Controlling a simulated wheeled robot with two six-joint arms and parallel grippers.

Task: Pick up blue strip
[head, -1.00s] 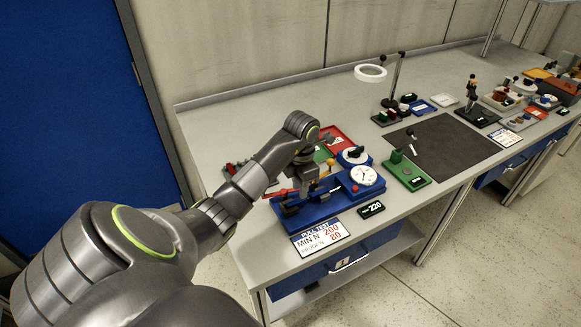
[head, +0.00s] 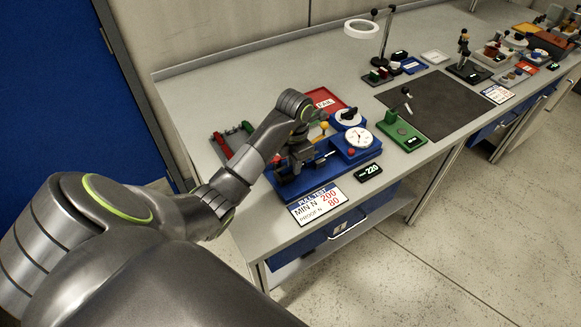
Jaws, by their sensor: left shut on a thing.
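My left gripper (head: 296,163) is over the blue pull-test stand (head: 320,168), close above its left half. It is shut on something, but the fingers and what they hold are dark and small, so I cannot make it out. No blue strip shows clearly apart from the stand; it may be hidden by the gripper or arm. The stand carries a white dial (head: 358,137) and a dark knob on a white disc (head: 348,117). My right gripper is not in view.
A red tray (head: 323,99) lies behind the stand, and a rack with red and green parts (head: 224,144) lies left. A PULL TEST card (head: 316,204) and a 220 display (head: 369,172) are in front. A green fixture (head: 402,131) and dark mat (head: 447,105) lie right.

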